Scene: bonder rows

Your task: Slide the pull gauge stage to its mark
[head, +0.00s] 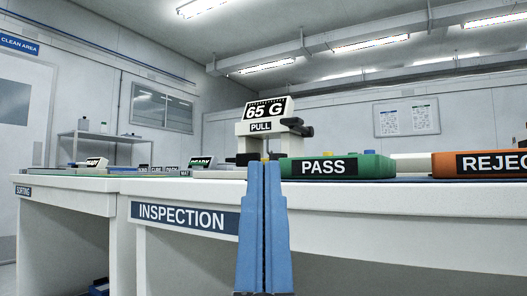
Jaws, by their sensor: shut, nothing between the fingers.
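The pull gauge (262,116) stands on the inspection bench, a white unit with a "65 G" display above a "PULL" label. A dark part with a knob juts from its right side. I cannot tell the stage apart clearly, and no mark shows from this low angle. My gripper (265,164) is the blue pair of fingers in the middle, pointing up. Its fingers are shut together with nothing between them. The fingertips overlap the lower part of the gauge in the picture, hiding some of its base; I cannot tell whether they touch it.
The inspection bench (380,222) has its front edge close ahead. A green PASS tray (376,166) and an orange REJECT tray (445,164) stand right of the gauge. Small labelled items and a READY unit (202,162) stand left. The sorting bench (60,198) is farther left.

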